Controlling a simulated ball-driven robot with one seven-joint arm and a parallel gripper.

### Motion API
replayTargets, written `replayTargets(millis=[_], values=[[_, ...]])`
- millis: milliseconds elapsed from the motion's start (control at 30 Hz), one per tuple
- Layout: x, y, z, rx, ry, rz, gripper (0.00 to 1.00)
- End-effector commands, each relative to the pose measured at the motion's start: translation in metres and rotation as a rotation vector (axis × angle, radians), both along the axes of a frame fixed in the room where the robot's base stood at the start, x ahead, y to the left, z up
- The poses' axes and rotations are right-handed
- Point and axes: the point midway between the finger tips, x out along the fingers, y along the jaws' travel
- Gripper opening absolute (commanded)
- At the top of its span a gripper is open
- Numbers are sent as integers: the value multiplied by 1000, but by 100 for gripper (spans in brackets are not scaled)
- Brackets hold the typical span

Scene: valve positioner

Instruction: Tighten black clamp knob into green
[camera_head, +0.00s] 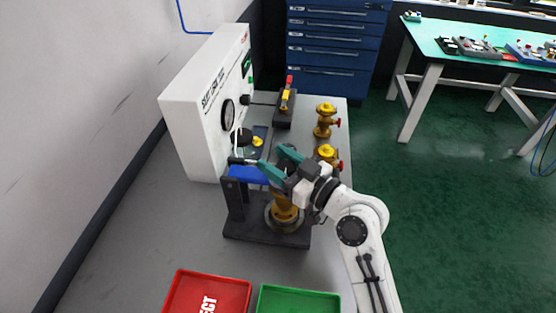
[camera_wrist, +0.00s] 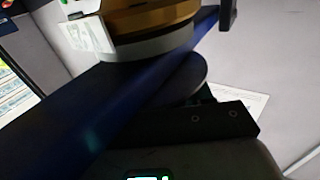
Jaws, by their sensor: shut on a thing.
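The black clamp fixture (camera_head: 264,232) stands on the grey bench and holds a brass valve body (camera_head: 285,212), with a blue block (camera_head: 247,174) at its top left. My gripper (camera_head: 270,160) reaches in from the right, its teal fingers over the top of the fixture. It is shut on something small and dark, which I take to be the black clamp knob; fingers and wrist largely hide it. In the wrist view a brass part (camera_wrist: 150,17) with a pale lower ring hangs above a dark round disc (camera_wrist: 180,82). A small lit green patch (camera_wrist: 150,178) shows at the bottom edge.
A white test panel (camera_head: 208,105) with a gauge stands behind left. Brass valves (camera_head: 325,120) with red handles stand at the bench's right side. A red tray (camera_head: 207,292) and a green tray (camera_head: 300,300) lie in front. The bench left of the fixture is clear.

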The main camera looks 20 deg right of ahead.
Motion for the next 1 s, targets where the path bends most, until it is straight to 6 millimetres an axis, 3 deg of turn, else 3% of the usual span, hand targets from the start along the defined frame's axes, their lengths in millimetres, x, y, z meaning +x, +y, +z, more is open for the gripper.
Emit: replayTargets(millis=[200,1000], values=[[0,0,0,0,0,0,20],[1,-4,3,-1,2,-212,19]])
